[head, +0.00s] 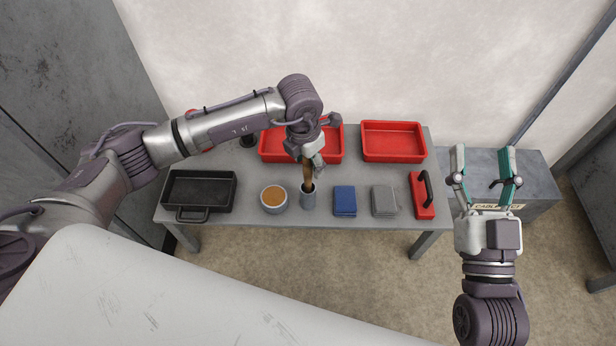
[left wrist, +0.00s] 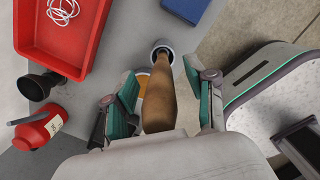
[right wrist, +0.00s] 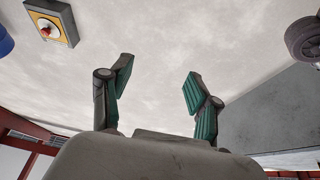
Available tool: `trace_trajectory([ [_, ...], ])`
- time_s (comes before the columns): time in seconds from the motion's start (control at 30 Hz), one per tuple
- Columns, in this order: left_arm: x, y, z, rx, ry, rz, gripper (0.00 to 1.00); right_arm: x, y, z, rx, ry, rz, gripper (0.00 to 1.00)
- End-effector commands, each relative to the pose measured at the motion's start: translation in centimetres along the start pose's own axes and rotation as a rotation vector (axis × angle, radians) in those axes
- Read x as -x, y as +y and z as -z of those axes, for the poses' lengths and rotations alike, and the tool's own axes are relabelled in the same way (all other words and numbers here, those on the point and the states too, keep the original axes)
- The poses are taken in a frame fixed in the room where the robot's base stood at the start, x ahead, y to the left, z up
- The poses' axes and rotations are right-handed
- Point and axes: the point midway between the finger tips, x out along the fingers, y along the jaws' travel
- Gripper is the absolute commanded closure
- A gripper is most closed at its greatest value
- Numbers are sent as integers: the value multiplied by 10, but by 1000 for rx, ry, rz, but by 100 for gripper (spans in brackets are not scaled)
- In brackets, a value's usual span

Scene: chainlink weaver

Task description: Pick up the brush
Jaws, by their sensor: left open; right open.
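The brush (head: 308,173) stands upright with its brown wooden handle up in a small grey cup (head: 308,200) on the table. Its lower end is hidden inside the cup. My left gripper (head: 311,160) is over the cup from above, at the upper part of the handle. In the left wrist view, the handle (left wrist: 159,95) runs between the two open fingers, with visible gaps on the sides. My right gripper (head: 485,180) is open and empty, off to the right of the table. The right wrist view shows only wall between its fingers.
A bowl with orange-brown contents (head: 273,199) and a black pan (head: 199,191) stand left of the cup. A blue cloth (head: 344,201), a grey cloth (head: 384,201) and a red block with black handle (head: 421,197) lie to the right. Red trays (head: 393,141) stand behind.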

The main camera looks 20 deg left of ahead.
Motion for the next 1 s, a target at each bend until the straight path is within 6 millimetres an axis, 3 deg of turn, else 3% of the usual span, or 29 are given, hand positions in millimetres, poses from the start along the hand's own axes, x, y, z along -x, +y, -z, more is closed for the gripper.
trace_trajectory([
  [0.07, 0, 0, 0, 0, 0, 0, 46, 0, 0, 0, 0, -1, 0, 38],
  [0.4, 1, 0, 0, 0, -1, 0, 100, 0, 0, 0, 0, -2, 0, 38],
  [0.8, 6, 0, -1, 0, -3, -1, 100, -1, 0, -2, 0, -19, -1, 38],
  [1.0, 27, 1, -4, 0, -3, -2, 100, 4, 4, -25, 5, -165, -9, 38],
])
